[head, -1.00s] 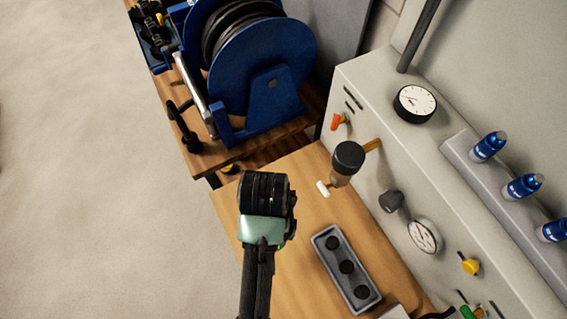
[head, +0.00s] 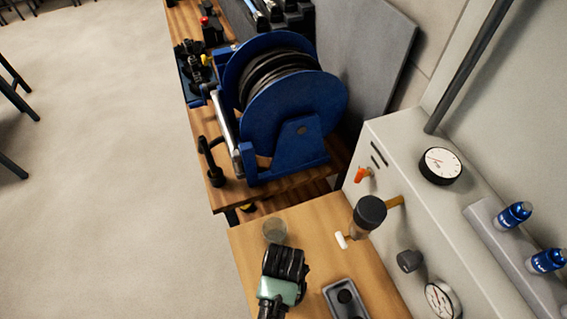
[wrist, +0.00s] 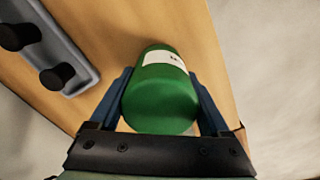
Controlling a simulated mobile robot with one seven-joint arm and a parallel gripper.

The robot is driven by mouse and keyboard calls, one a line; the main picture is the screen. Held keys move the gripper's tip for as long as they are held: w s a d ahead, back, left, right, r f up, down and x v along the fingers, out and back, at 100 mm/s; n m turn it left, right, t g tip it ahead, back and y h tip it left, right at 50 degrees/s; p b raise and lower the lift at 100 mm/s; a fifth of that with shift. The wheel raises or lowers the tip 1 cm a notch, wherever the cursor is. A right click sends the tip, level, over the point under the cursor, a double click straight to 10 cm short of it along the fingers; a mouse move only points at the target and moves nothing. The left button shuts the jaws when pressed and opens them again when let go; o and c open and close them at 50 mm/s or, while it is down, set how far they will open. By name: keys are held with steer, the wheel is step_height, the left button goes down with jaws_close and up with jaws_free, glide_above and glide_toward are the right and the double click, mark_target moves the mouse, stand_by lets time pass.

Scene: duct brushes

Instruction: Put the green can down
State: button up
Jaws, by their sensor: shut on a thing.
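The green can (wrist: 163,105), with a white label, is between the two fingers of my gripper (wrist: 163,92) in the wrist view, and the fingers press on its sides. Bare wooden tabletop shows around it; I cannot tell whether its far end touches the wood. In the head view my gripper (head: 284,268) is over the near wooden table (head: 320,225), towards its left edge, and hides the can.
A small greyish round thing (head: 275,230) stands just beyond my gripper. A grey tray with black knobs (head: 345,298) is to the right. A dark-capped cylinder (head: 369,213) and the gauge panel (head: 400,165) stand farther right. The blue hose reel (head: 300,120) is behind.

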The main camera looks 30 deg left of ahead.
steer(key=shift+f, duration=0.1)
steer(key=o, duration=1.6)
steer(key=shift+c, duration=0.2)
step_height(320, 180, up, 12)
steer(key=shift+r, duration=0.15)
